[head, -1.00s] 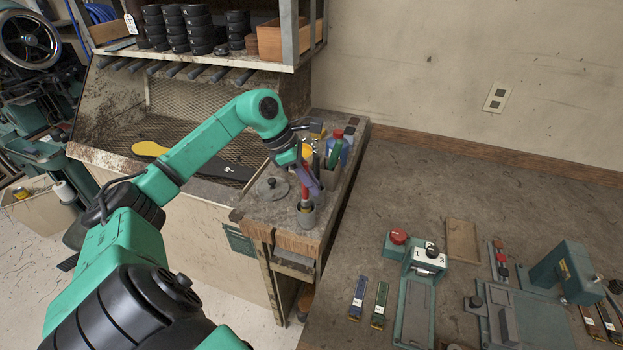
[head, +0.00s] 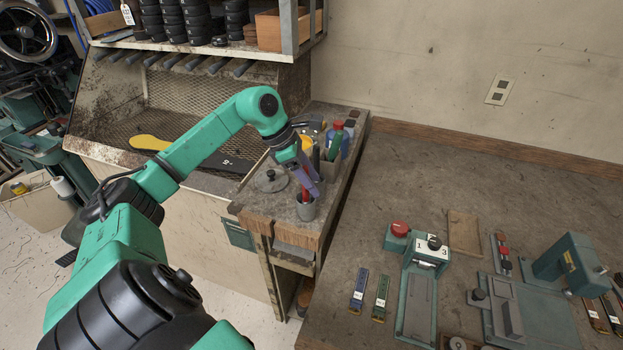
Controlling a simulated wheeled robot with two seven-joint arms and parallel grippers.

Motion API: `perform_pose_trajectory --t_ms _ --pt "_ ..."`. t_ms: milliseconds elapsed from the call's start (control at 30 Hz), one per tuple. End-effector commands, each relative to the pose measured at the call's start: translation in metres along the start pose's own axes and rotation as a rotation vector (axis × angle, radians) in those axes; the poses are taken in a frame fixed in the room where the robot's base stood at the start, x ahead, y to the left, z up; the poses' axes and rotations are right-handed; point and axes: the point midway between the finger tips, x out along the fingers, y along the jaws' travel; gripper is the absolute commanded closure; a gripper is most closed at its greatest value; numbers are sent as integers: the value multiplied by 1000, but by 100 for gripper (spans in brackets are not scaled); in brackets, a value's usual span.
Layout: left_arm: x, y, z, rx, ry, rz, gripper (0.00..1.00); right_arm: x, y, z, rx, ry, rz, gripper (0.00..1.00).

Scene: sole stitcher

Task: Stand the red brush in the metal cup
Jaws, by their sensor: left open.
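The metal cup (head: 306,211) stands near the front right corner of the wooden side bench. The red brush (head: 305,195) is in the cup, with a short red part showing above the rim; its lower part is hidden inside. My left gripper (head: 312,186) is open, just above the cup and beside the red part. Its purple-grey fingers partly cover the brush, and I cannot tell whether they touch it. My right gripper is not in view.
A round metal lid (head: 270,181) lies left of the cup. Several bottles, including a green one (head: 335,146), stand in a holder behind it. A large workbench (head: 400,190) with a clamp fixture and small tools is on the right.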

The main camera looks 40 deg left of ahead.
Motion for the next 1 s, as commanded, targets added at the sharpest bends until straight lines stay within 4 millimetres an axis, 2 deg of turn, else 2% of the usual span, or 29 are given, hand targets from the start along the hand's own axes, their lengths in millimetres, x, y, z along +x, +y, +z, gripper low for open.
perform_pose_trajectory --t_ms 167,333,500,600,733,1000 --pt "-15 2 -2 0 1 5 45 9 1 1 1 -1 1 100" --pt "-62 1 -2 -1 1 8 45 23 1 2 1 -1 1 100" --pt "-116 1 1 -2 -1 6 45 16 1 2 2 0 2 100" --pt "-136 0 1 -1 0 2 45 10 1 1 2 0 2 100" --pt "-146 0 0 0 0 1 45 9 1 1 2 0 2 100" --pt "-146 0 0 0 0 0 45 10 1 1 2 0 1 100"
